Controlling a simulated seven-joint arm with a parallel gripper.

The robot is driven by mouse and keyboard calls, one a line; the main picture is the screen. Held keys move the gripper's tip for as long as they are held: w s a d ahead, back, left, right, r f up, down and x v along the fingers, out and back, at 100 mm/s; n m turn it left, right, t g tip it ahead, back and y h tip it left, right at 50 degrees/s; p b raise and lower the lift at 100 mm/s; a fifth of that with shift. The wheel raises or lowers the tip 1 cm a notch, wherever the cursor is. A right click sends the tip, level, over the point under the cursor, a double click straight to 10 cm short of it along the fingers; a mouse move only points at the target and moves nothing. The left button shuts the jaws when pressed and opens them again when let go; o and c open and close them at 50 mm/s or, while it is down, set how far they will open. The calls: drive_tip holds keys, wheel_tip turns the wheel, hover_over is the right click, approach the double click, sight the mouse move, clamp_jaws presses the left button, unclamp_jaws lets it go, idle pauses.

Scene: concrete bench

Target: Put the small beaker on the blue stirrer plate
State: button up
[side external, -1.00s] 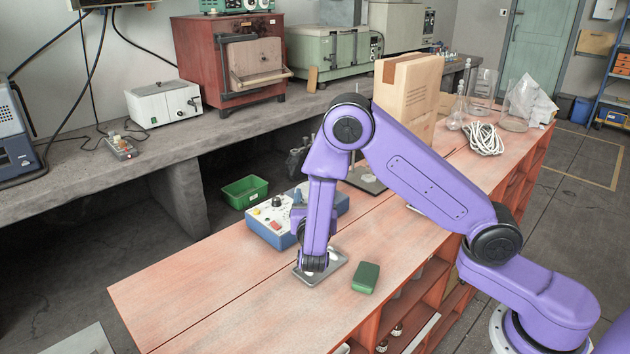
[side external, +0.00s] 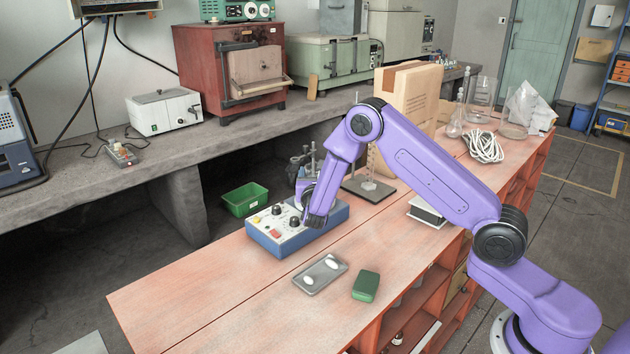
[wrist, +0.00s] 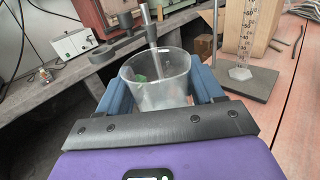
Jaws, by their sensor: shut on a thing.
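The small clear beaker (wrist: 150,92) is upright between the two blue fingers of my gripper (wrist: 162,84) in the wrist view. My gripper is shut on it. In the side view my gripper (side external: 307,195) is over the back part of a blue box with a pale control panel and knobs (side external: 272,232), which looks like the stirrer plate. The arm hides the box's back part, and I cannot make out the beaker clearly there. I cannot tell whether the beaker touches the box.
A grey tray (side external: 335,265) with two white oval pieces and a green block (side external: 366,286) lie in front. A stand with a graduated cylinder (side external: 369,165) is behind to the right, near a white-topped device (side external: 428,212) and a cardboard box (side external: 408,100).

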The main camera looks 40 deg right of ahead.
drive_tip(key=shift+a+f, duration=0.15)
drive_tip(key=shift+f, duration=0.45)
drive_tip(key=shift+f, duration=0.15)
drive_tip(key=o, duration=1.1)
drive_tip(key=shift+o, duration=0.2)
